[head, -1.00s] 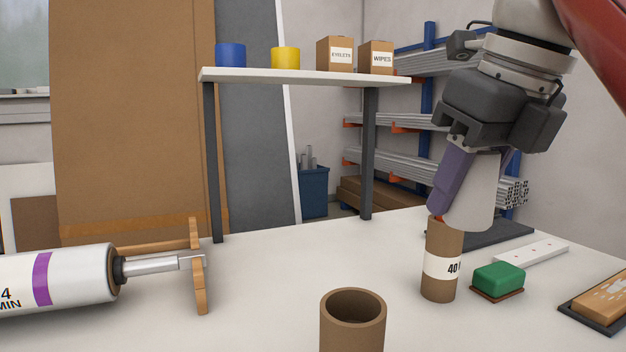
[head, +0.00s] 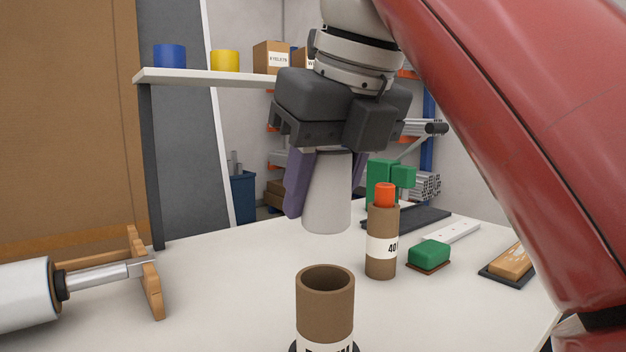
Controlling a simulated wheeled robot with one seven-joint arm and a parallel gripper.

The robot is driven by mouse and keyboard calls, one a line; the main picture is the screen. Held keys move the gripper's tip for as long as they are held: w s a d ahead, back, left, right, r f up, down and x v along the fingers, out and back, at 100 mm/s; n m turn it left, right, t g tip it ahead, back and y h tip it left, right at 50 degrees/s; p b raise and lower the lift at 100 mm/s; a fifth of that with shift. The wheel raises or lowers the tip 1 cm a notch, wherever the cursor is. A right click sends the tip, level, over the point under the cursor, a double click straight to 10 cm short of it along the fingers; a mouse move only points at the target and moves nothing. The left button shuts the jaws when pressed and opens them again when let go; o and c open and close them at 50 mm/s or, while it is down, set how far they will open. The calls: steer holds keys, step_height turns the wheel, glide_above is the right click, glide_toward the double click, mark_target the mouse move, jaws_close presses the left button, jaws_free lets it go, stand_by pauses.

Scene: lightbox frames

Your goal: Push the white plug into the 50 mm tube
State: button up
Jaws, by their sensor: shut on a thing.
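The white plug (head: 327,208) is a tapered white piece, wide end down, held upright. My gripper (head: 327,180) is shut on it, with a purple finger on each side. The brown cardboard tube (head: 325,308) stands upright at the front with its open mouth empty. The plug is above this tube's mouth in the picture, with a visible gap between them; depth alignment is hard to tell. The tube's label is cut off at the lower edge, so its size cannot be read.
A second tube (head: 381,260), labelled 40, stands behind to the right with an orange plug (head: 385,195) in its top. A green block (head: 429,253) lies right of it. A wooden stand (head: 148,285) with a metal rod is at left. The table between is clear.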

mark_target(342, 182)
steer(key=shift+f+b, duration=1.35)
steer(key=shift+f, duration=0.8)
steer(key=shift+p, duration=0.85)
steer(key=shift+f+b, duration=0.75)
steer(key=shift+f, duration=0.25)
steer(key=o, duration=1.2)
steer(key=shift+r, duration=0.1)
steer(key=p+v, duration=0.3)
steer(key=v, duration=0.3)
steer(key=shift+r+p, duration=0.3)
steer(key=shift+s+d+r+p, duration=0.2)
steer(key=shift+s+r+p, duration=0.15)
steer(key=shift+r, duration=0.15)
